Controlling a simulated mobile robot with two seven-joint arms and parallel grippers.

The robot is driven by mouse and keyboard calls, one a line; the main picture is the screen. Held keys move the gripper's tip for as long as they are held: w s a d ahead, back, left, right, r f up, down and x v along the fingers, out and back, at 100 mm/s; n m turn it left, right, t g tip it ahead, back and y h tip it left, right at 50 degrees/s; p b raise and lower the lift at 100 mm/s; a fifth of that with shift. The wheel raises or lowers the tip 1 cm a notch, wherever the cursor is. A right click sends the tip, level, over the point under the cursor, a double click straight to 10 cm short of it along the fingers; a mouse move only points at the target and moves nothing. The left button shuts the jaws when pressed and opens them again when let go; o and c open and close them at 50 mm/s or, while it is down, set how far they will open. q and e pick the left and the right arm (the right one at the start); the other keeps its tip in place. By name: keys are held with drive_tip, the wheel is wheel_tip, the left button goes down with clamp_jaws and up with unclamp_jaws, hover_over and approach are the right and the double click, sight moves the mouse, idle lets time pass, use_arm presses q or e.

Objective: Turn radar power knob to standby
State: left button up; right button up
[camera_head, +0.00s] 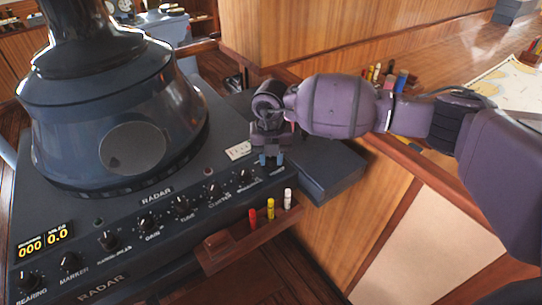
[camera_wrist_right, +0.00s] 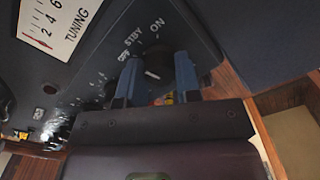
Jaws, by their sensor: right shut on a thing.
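The radar console (camera_head: 130,215) fills the left of the head view, with a row of black knobs along its sloped front panel. My right gripper (camera_head: 270,158) reaches down to the right end of this row. In the wrist view its two blue fingertips (camera_wrist_right: 157,76) are on either side of the black power knob (camera_wrist_right: 158,64) and shut on it. The labels STBY and ON show just above the knob; an OFF label left of STBY is hard to read. The knob's pointer is too unclear to tell its setting. My left gripper is not in view.
A tuning meter (camera_wrist_right: 58,25) sits beside the knob. A wooden pen tray (camera_head: 247,238) with red, yellow and white markers (camera_head: 270,208) juts from the console front, below my right gripper. A wooden chart table (camera_head: 440,60) with a chart stands to the right.

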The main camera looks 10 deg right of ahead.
drive_tip(key=shift+m, duration=1.1)
drive_tip(key=o, duration=0.9)
drive_tip(key=shift+o, duration=0.2)
drive_tip(key=shift+r, duration=0.1)
wheel_tip(320, 180, up, 11)
drive_tip(key=b, duration=0.1)
